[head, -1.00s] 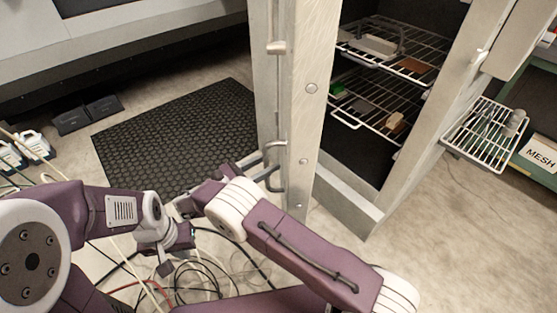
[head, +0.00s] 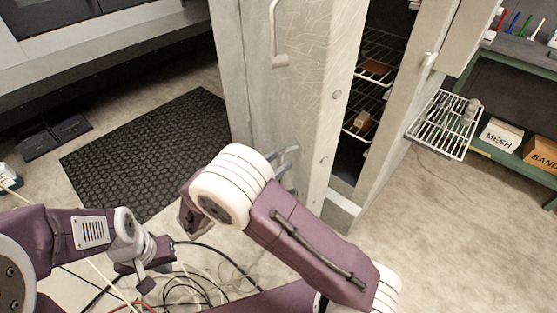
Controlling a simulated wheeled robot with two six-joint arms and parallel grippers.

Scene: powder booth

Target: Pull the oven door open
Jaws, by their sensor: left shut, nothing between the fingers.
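The pale metal oven door (head: 305,75) stands partly open in the middle of the head view. A dark gap shows to its right, with wire shelves (head: 375,68) inside. My left gripper (head: 148,273) is shut and empty at lower left, over the cables and well clear of the door. My right arm crosses in front of the door's lower part.
A wire rack (head: 444,122) juts out right of the oven. A green bench (head: 530,70) with boxes stands at the far right. A black mat (head: 145,150) lies left of the door. Loose cables (head: 195,290) cover the floor at lower left. Floor at lower right is clear.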

